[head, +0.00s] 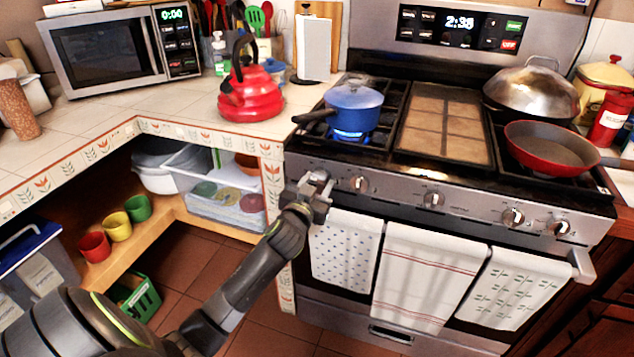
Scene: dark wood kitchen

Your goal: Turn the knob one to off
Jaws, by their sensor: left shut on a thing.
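The stove (400,185) has a row of silver knobs along its front panel. My left gripper (318,186) reaches up to the left end of this panel and is shut on the leftmost knob, which its fingers mostly hide. The knob's exact angle cannot be seen. The second knob (360,184) is just to the right of the gripper, apart from it. A blue flame (350,134) burns under the blue lidded pot (354,104) on the front left burner. My right gripper is not in view.
Towels (345,250) hang from the oven handle just below and right of my left gripper. A red pan (548,148) and a domed lid (531,88) sit on the right burners. The counter with a red kettle (251,95) and open shelves are on the left.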

